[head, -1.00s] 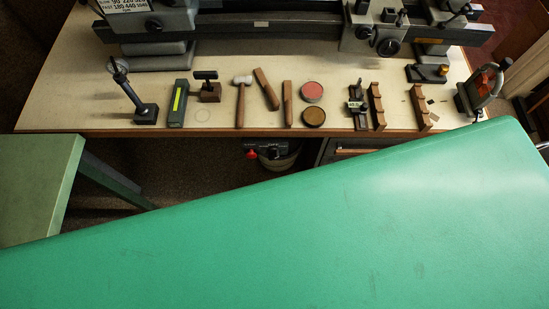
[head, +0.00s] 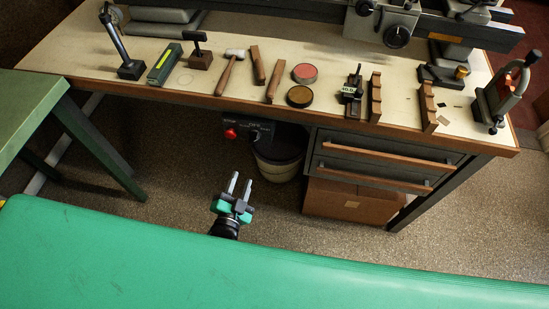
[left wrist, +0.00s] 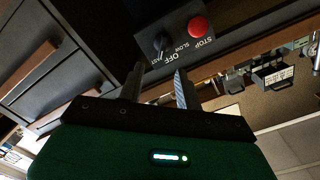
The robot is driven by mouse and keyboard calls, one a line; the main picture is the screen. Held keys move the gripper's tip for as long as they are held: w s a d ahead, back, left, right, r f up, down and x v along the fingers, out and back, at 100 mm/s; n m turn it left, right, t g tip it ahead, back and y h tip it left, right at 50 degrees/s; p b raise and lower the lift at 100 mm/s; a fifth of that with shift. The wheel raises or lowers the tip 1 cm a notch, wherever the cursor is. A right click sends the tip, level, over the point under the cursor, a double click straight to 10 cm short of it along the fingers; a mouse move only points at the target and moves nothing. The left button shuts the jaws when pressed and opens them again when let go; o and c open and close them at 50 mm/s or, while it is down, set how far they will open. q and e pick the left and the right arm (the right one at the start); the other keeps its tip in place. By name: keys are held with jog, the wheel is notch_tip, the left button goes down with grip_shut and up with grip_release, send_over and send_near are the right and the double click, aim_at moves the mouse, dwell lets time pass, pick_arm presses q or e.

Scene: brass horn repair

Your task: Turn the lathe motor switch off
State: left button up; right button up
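The lathe motor switch is a dark box (head: 258,131) under the bench's front edge, with a red stop button (head: 230,133) at its left in the head view. In the left wrist view the switch plate (left wrist: 181,42) carries a black knob (left wrist: 162,43), the red button (left wrist: 198,27) and the words OFF, SLOW, FAST and STOP. I cannot tell for sure which word the knob points at. My left gripper (head: 240,182) is open and empty, below and in front of the box, fingers pointing toward it. In the left wrist view its fingertips (left wrist: 158,70) are apart, near the plate. My right gripper is not in view.
The bench top (head: 332,65) holds a mallet (head: 230,72), tins, wooden blocks and the lathe. Drawers (head: 385,160) stand right of the switch, above a cardboard box (head: 350,202). A bin (head: 278,165) is below it. A green table (head: 28,105) stands at left.

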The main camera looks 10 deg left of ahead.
aim_at(253, 142)
pick_arm(q)
jog(key=w, duration=0.9)
jog(key=w+p, duration=0.1)
jog(key=w, duration=0.4)
jog(key=shift+d+r, duration=0.3)
jog(key=shift+r, duration=0.1)
grip_shut()
